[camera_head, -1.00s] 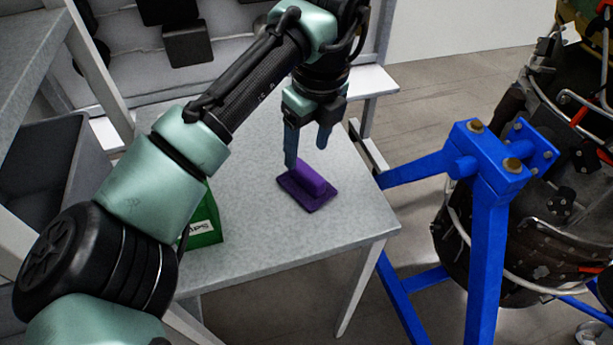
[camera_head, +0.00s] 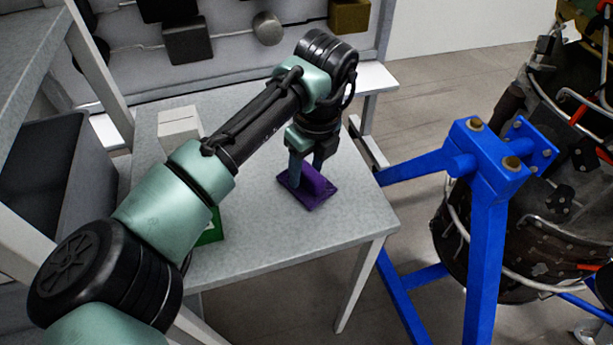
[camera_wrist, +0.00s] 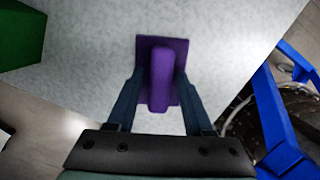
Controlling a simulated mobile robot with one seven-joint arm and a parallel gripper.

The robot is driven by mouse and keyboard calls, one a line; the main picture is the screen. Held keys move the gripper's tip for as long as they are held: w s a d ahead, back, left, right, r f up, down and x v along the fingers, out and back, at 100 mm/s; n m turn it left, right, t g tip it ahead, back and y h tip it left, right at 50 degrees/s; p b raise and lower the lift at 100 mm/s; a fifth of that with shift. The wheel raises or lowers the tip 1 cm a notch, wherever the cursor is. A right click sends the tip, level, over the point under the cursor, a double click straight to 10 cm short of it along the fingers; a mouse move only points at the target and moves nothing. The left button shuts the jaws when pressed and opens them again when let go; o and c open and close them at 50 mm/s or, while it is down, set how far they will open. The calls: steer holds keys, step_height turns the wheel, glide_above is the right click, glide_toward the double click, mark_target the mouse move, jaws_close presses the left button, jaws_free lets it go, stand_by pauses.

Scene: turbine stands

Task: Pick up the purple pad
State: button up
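The purple pad (camera_head: 318,190) lies on the grey table (camera_head: 270,235): a flat square base with a raised block-shaped handle on top. In the wrist view the pad (camera_wrist: 161,78) is centred ahead of my gripper (camera_wrist: 160,85). My gripper (camera_head: 306,170) points down at the pad in the head view. Its two blue fingers are spread, one on each side of the handle, with gaps between them and the handle in the wrist view. The pad rests flat. The gripper partly hides its far side in the head view.
A green box (camera_head: 211,228) stands left of the pad, partly behind my arm, with a white box (camera_head: 180,122) farther back. A blue turbine stand (camera_head: 487,200) is beyond the table's right edge. The table's front area is clear.

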jaws_close()
